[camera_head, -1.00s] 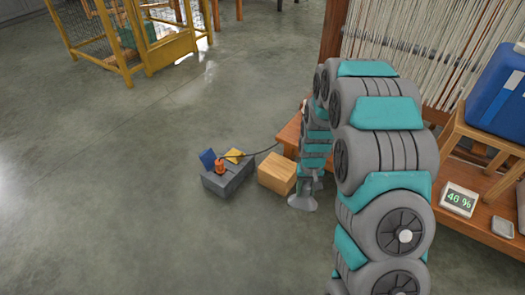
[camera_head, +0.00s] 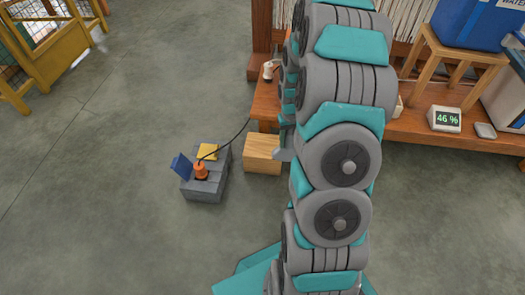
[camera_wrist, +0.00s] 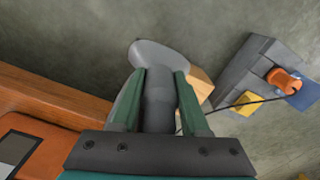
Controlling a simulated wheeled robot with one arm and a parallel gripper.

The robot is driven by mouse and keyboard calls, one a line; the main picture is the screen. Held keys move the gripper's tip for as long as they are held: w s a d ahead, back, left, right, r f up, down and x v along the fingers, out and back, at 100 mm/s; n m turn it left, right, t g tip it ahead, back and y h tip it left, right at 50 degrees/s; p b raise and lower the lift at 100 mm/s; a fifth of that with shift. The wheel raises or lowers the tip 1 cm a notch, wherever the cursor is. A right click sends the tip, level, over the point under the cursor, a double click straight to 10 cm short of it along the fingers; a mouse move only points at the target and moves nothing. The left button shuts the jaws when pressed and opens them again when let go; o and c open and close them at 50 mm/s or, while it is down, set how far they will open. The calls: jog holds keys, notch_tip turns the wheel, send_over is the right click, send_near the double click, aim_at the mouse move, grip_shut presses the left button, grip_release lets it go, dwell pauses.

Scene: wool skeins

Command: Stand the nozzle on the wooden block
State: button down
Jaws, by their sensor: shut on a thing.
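In the wrist view my gripper (camera_wrist: 159,78) is shut on the grey nozzle (camera_wrist: 158,105). The nozzle's tube lies between the green fingers, and its wide flared end (camera_wrist: 157,54) points away from the wrist. In the head view a grey bit of the nozzle (camera_head: 283,154) shows at the right edge of the wooden block (camera_head: 262,153); my arm hides the rest, and my gripper's fingers are not clear there. The block stands on the floor with a bare top. It also shows partly in the wrist view (camera_wrist: 204,84), behind the right finger. I cannot tell the nozzle's height over it.
A grey block (camera_head: 207,187) left of the wooden block carries an orange object (camera_head: 200,171) with a black cable, plus blue and yellow pieces. The cable runs to a wooden bench (camera_head: 266,104) behind the wooden block. A percent display (camera_head: 445,118) stands at right.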

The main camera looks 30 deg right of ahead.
jog(key=s+d, duration=0.1)
jog(key=s+d+f, duration=0.1)
jog(key=d, duration=0.1)
jog(key=shift+b, duration=0.35)
jog(key=shift+w+d, duration=0.1)
jog(key=shift+w+a+f+b, duration=0.3)
jog(key=shift+w+a+f, duration=0.65)
jog(key=shift+w, duration=1.4)
jog(key=shift+w+a+f+b, duration=0.3)
jog(key=shift+w+a+f, duration=0.6)
jog(key=shift+w, duration=1.5)
jog(key=shift+w+a+f+b, duration=0.45)
jog(key=shift+w+a, duration=0.8)
jog(key=shift+w, duration=1.1)
jog(key=shift+f, duration=0.2)
jog(key=shift+c, duration=2)
grip_release()
jog(key=shift+r, duration=0.15)
